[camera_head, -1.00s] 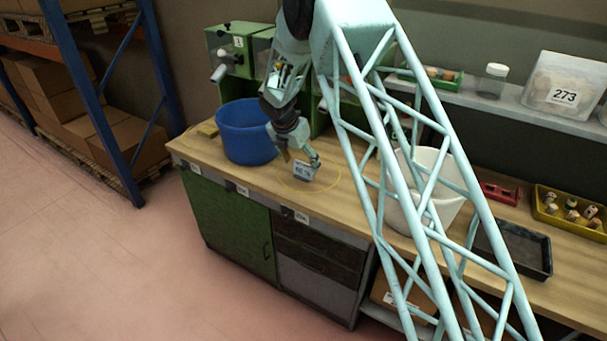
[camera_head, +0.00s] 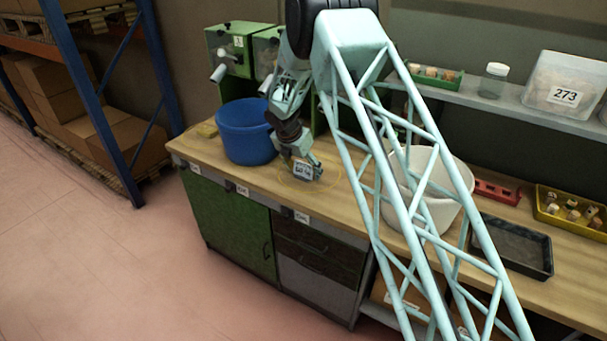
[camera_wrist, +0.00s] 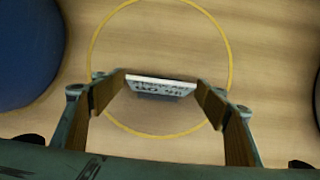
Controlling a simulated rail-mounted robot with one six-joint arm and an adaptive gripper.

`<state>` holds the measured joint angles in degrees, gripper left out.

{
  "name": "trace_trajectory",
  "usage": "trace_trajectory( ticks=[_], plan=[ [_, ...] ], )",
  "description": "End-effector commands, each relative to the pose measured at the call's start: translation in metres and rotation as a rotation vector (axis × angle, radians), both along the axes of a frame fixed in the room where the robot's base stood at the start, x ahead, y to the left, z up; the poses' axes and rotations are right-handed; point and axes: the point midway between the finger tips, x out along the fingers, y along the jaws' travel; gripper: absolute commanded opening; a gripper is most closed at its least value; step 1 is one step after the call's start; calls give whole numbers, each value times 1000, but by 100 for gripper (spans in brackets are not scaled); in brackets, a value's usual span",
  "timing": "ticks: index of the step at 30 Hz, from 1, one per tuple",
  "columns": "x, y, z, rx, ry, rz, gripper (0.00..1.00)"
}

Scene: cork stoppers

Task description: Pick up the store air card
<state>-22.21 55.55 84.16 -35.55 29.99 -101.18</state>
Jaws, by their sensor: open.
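The store air card (camera_head: 302,170) is a small white card with dark print on the wooden bench. In the wrist view the card (camera_wrist: 160,87) stands inside a yellow ring (camera_wrist: 231,62) marked on the bench top. My gripper (camera_head: 308,172) is open around the card in the head view. In the wrist view the fingers of my gripper (camera_wrist: 161,98) are on either side of the card, with a gap showing near its ends. Whether a finger touches the card I cannot tell.
A blue bucket (camera_head: 245,135) stands close on the left of my gripper; it also fills the wrist view's left edge (camera_wrist: 25,50). A white bucket (camera_head: 437,205), a black tray (camera_head: 513,247) and a yellow tray of stoppers (camera_head: 575,225) are to the right. A shelf (camera_head: 460,97) runs behind.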

Motion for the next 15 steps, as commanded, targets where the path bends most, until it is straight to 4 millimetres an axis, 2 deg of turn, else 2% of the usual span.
trace_trajectory(
  ticks=[12, 15],
  plan=[
    [0, 0, 1, 0, 0, 0, 67],
    [0, 0, 1, 0, 0, 0, 60]
  ],
)
